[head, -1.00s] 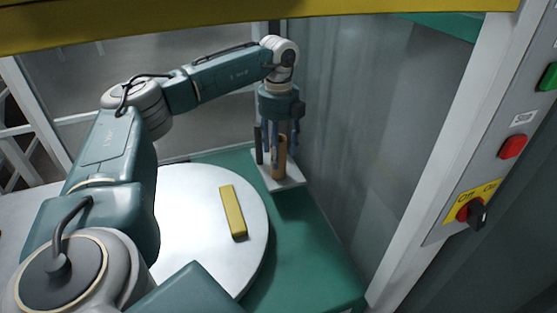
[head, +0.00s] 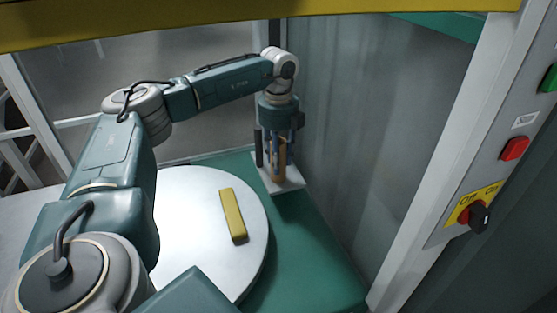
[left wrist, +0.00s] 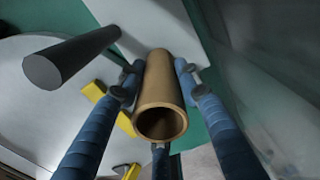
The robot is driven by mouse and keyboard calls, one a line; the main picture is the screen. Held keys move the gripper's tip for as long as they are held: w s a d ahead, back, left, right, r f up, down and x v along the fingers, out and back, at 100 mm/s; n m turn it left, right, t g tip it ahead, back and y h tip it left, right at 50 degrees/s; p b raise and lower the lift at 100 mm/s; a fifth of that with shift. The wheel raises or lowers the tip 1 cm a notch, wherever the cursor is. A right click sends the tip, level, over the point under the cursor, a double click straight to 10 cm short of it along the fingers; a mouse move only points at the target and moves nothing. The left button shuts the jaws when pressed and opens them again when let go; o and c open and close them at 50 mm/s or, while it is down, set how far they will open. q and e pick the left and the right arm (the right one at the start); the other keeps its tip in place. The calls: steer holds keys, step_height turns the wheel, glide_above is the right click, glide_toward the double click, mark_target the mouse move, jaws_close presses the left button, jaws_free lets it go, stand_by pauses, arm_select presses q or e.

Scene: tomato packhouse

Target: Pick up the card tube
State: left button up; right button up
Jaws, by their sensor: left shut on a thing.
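The card tube (head: 279,174) is a brown hollow cylinder standing upright on a pale square plate (head: 290,187) at the back of the green surface. My left gripper (head: 279,158) points down over it, with its blue fingers around the tube's upper part. In the left wrist view the tube (left wrist: 160,95) shows its open end towards the camera, and the fingers (left wrist: 157,74) are shut on it from both sides. The tube's foot appears to be still at the plate. My right gripper is not in view.
A dark grey rod (head: 259,148) stands close to the left of the tube; it also shows in the left wrist view (left wrist: 72,58). A yellow block (head: 233,214) lies on the round metal disc (head: 190,240). A grey translucent panel (head: 350,130) stands close on the right.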

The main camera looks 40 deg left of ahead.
arm_select(q)
steer(key=shift+r, duration=0.15)
